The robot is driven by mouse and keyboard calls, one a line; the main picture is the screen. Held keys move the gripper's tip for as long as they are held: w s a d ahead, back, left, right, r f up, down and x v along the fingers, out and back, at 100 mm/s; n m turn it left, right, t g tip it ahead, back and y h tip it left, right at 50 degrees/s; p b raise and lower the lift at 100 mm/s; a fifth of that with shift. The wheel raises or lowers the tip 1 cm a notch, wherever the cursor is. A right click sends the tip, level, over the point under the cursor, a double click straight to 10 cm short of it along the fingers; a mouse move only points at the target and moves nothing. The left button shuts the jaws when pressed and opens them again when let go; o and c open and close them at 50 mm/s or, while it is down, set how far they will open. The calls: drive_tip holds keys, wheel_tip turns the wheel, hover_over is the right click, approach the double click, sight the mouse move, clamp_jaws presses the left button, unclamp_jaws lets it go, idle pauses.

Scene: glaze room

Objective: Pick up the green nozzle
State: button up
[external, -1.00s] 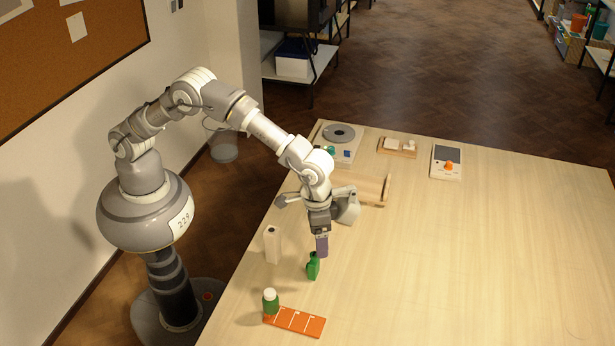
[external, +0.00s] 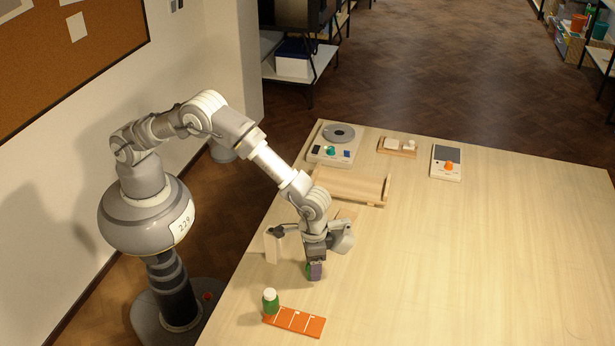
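The green nozzle (external: 308,270) is a small upright green piece on the table, mostly hidden behind my gripper; only a green sliver shows at the left of the fingers. My gripper (external: 315,272) points down and is lowered right at the nozzle, with its purple-grey fingertips over or around it. I cannot tell whether the fingers touch it or are closed on it.
A pale upright block (external: 272,249) is close on the left. A wooden cradle (external: 347,187) and devices (external: 446,163) lie behind. The right table is clear.

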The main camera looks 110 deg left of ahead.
drive_tip(key=c, duration=0.7)
drive_tip(key=shift+o, duration=0.2)
